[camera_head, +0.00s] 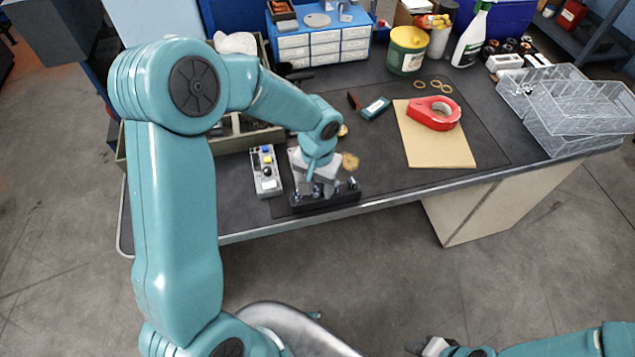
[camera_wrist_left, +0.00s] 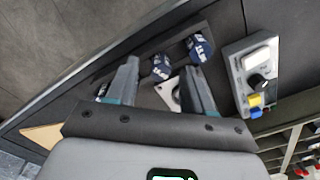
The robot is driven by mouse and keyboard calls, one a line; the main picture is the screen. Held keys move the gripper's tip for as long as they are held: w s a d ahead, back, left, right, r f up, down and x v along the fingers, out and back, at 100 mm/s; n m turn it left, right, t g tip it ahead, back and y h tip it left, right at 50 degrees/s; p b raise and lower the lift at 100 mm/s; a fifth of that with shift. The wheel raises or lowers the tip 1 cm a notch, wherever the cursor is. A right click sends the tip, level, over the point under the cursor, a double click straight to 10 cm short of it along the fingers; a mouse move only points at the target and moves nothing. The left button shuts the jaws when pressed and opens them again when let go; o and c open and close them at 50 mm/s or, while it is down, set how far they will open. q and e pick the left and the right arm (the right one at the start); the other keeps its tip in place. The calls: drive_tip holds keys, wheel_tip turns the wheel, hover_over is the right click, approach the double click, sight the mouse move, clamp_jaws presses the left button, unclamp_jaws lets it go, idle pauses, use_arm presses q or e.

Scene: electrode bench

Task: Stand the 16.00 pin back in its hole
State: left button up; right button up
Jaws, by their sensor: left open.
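A black block (camera_head: 330,202) stands near the front edge of the bench, with several blue-capped pins along it. In the left wrist view two blue caps with white print show: one pin (camera_wrist_left: 161,67) lies between my fingers' lines, another pin (camera_wrist_left: 200,48) is further right. The print is too small to read, so I cannot tell which pin is the 16.00 one. My left gripper (camera_head: 315,180) is open, pointing down over the block, and it also shows in the left wrist view (camera_wrist_left: 160,78). My right gripper (camera_head: 432,346) is at the bottom edge, its jaws unclear.
A grey box with a knob and coloured buttons (camera_head: 266,171) stands left of the block. The mat between block and board is mostly clear.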

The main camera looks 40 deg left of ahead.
use_arm(q)
wheel_tip(320, 180, up, 16)
drive_tip(key=p, duration=1)
drive_tip(key=shift+f, duration=0.15)
wheel_tip(320, 180, up, 5)
drive_tip(key=p, duration=0.3)
